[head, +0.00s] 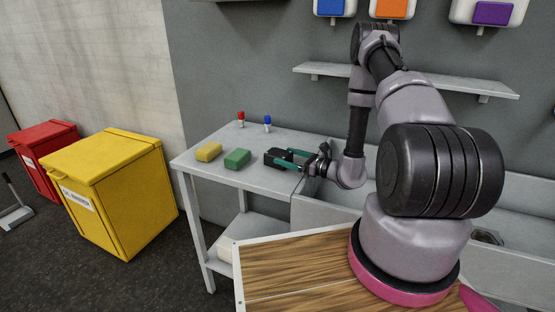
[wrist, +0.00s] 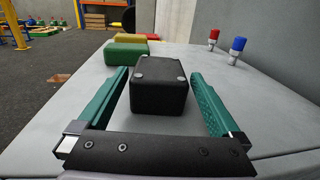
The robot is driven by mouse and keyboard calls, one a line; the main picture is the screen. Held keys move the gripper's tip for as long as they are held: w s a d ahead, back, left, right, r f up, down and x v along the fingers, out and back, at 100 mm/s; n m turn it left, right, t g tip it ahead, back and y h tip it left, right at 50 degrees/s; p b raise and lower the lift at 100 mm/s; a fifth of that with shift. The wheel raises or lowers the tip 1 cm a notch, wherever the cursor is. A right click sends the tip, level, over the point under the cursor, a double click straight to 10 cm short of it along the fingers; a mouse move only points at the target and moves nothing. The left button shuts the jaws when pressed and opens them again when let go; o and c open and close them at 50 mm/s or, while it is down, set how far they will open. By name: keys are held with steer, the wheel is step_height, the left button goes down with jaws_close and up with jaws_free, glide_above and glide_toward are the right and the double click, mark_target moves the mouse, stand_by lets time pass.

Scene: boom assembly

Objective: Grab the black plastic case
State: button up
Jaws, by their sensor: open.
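The black plastic case (wrist: 158,84) is a small dark box with grey studs on its top corners. It rests on the grey table, between the two green fingers of my gripper (wrist: 161,98) in the wrist view, with a gap on each side. In the head view the case (head: 276,158) shows at the fingertips of my gripper (head: 286,159), partly covered by a finger. My gripper is open and low over the table, with its fingers pointing left in the head view.
A green block (head: 237,159) and a yellow block (head: 208,152) lie left of the case. A red-capped bottle (head: 241,119) and a blue-capped bottle (head: 267,124) stand behind on the grey table (head: 190,161). A wall shelf (head: 430,80) and a sink are at right.

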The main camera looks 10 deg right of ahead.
mark_target(271, 150)
steer(key=shift+x, duration=3.5)
steer(key=c, duration=1.3)
steer(key=shift+r, duration=0.15)
steer(key=shift+c, duration=0.2)
